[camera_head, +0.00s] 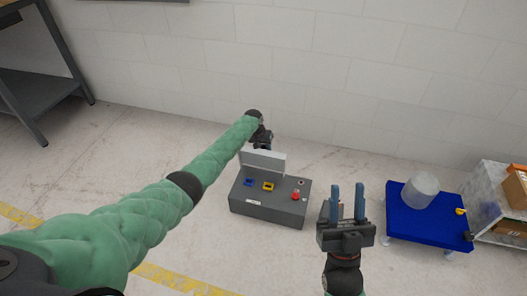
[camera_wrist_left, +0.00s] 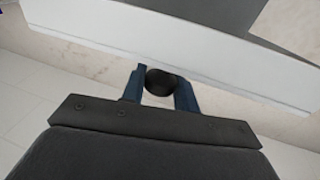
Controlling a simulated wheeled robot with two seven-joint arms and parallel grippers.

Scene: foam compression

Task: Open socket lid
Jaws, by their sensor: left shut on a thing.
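The grey control box (camera_head: 268,210) stands on the floor near the wall, with a blue socket (camera_head: 249,182) and a yellow socket (camera_head: 268,186) uncovered on its top. The light grey socket lid (camera_head: 263,163) stands raised at the box's back edge. It fills the upper part of the left wrist view as a pale panel (camera_wrist_left: 130,38). My left gripper (camera_head: 263,143) is behind the lid, partly hidden by it. In the left wrist view its blue fingers are shut on a round black knob (camera_wrist_left: 164,82) at the lid. My right gripper (camera_head: 347,200) points up, fingers apart and empty, right of the box.
A red button (camera_head: 295,196) sits on the box's right side. A blue platform (camera_head: 410,226) with a translucent cylinder (camera_head: 420,190) stands to the right, beside a shelf with cartons (camera_head: 510,215). The white wall (camera_head: 330,90) is close behind the box.

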